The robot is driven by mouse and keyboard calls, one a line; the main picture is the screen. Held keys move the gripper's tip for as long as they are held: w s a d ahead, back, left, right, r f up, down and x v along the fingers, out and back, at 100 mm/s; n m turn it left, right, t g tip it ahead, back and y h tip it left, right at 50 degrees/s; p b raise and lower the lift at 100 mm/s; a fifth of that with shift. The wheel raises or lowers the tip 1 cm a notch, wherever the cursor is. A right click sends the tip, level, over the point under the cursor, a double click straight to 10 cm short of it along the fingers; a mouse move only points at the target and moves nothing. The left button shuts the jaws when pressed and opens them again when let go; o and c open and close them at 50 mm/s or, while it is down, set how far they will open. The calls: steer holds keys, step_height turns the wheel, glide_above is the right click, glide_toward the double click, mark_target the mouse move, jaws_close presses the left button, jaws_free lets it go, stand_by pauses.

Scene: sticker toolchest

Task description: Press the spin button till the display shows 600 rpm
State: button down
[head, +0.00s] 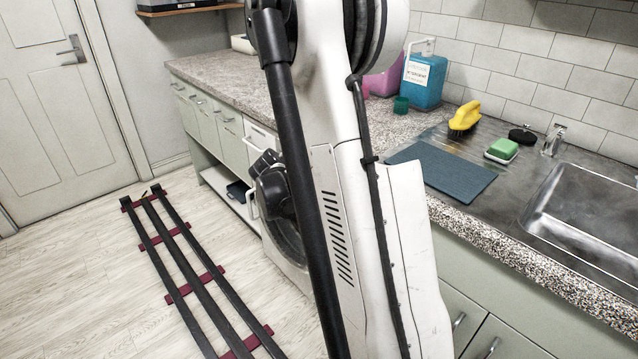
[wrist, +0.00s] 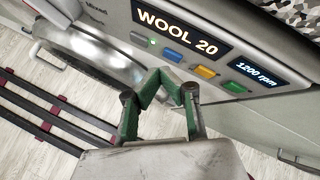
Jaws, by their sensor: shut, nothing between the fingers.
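The washing machine's control panel (wrist: 125,18) fills the upper part of the wrist view. Its large display reads "WOOL 20", and the smaller rpm display (wrist: 256,73) reads "1200 rpm". Below them sit a blue button (wrist: 172,56), a yellow button (wrist: 205,72) and a green button (wrist: 235,87). A small green light glows left of the blue one. No label shows which button is spin. My gripper (wrist: 161,79) is shut and empty, its green fingertips just below the blue and yellow buttons; I cannot tell contact. In the head view my arm partly hides the washing machine (head: 287,240).
A speckled countertop (head: 215,72) runs above the machine. A blue detergent container (head: 424,82), a yellow brush (head: 464,117) and a green sponge (head: 502,149) stand near the sink (head: 590,215). Dark floor rails (head: 185,285) lie in front; pale floor beside them is clear.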

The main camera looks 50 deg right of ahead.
steer(key=shift+d, duration=0.1)
steer(key=shift+d, duration=0.35)
steer(key=shift+d, duration=0.35)
stand_by(1.0)
steer(key=shift+a+b, duration=0.15)
steer(key=shift+b, duration=0.15)
steer(key=shift+a, duration=0.65)
steer(key=a+b, duration=0.1)
steer(key=a, duration=0.4)
steer(key=shift+w, duration=0.2)
steer(key=shift+r, duration=0.1)
stand_by(0.7)
